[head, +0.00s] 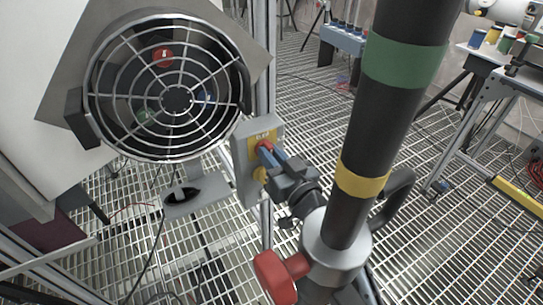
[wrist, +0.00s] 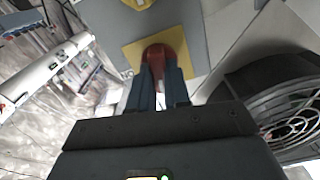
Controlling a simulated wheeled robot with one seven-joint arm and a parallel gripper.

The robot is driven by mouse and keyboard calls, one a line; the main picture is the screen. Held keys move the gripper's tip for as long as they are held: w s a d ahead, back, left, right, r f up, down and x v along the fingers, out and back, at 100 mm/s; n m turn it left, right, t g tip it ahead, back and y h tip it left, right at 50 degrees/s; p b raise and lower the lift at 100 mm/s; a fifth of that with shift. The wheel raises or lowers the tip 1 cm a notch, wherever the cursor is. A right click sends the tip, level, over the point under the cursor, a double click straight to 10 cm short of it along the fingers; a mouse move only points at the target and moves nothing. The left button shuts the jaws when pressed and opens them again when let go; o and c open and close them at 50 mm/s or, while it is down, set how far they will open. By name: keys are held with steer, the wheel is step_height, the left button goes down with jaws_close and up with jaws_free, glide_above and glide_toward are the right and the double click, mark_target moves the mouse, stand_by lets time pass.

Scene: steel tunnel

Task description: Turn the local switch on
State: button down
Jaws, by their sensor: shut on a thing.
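The local switch is a grey box (head: 243,168) with a yellow plate, fixed to an upright post in the middle of the head view. A red knob (wrist: 157,53) sits on its yellow plate (wrist: 132,52) in the wrist view. My gripper (head: 268,152) reaches the box from the right, and its two blue fingers are shut on the red knob. The fingers also show in the wrist view (wrist: 159,82), one on each side of the knob. A second yellow part (head: 259,180) sits lower on the box. The fingers partly hide the knob, and its setting cannot be read.
A round caged fan (head: 176,100) stands close left of the switch box. A thick dark pole with green (head: 404,62) and yellow bands crosses the right of centre. A workbench (head: 490,65) is at the far right. Open grating floor lies between.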

steer(key=shift+w+d+f+m+p, duration=0.15)
steer(key=shift+m+p, duration=0.25)
steer(key=shift+m, duration=3.55)
steer(key=shift+s+d+f+m+p, duration=0.1)
steer(key=shift+m+p, duration=0.3)
steer(key=shift+m, duration=3.55)
steer(key=c, duration=1.1)
jaws_free()
steer(key=v, duration=0.7)
steer(key=shift+s+d, duration=0.2)
steer(key=shift+s, duration=0.1)
